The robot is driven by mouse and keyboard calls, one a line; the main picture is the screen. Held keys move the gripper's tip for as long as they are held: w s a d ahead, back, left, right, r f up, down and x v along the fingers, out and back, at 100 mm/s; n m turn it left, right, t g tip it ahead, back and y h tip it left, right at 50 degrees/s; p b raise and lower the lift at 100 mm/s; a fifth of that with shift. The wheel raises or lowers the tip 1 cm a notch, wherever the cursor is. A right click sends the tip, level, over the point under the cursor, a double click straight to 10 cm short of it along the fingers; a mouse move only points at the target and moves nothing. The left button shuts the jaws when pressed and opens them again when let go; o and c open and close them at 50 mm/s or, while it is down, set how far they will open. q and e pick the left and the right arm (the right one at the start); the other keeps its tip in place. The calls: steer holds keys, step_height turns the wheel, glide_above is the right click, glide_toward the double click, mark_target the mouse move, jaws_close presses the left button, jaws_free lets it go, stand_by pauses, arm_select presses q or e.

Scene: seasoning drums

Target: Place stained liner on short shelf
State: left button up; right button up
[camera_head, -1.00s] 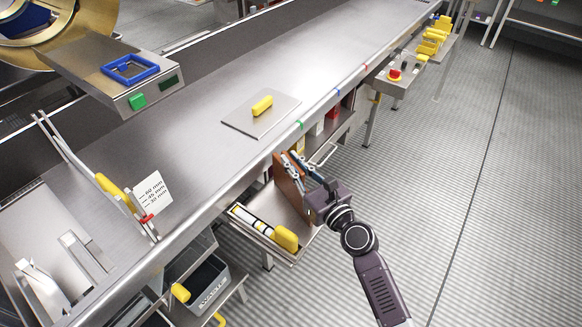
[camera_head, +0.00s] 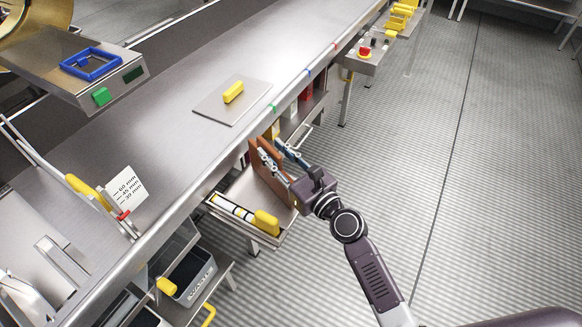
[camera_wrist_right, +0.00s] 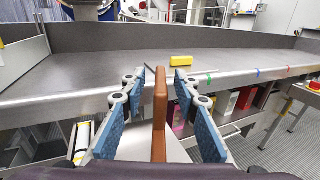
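A brown upright panel (camera_head: 256,154), likely the stained liner, stands at the inner end of a small metal tray (camera_head: 238,185) beside the counter edge. My right gripper (camera_head: 272,151) is open around it. In the right wrist view the panel (camera_wrist_right: 160,118) stands between the two blue finger pads of the gripper (camera_wrist_right: 157,88), with a gap showing on each side. I cannot tell which surface is the short shelf. My left gripper is not in view.
The tray also holds a white tool with a yellow handle (camera_head: 265,223). The counter (camera_head: 185,150) carries a plate with a yellow handle (camera_head: 233,92). Coloured boxes (camera_head: 305,92) stand on a shelf under the counter. A grey bin (camera_head: 192,276) sits low at left. Floor at right is clear.

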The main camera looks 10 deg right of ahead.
steer(key=b+v, duration=0.1)
steer(key=v, duration=0.7)
steer(key=shift+d+f, duration=0.1)
steer(key=shift+s+d, duration=0.3)
steer(key=shift+s, duration=0.25)
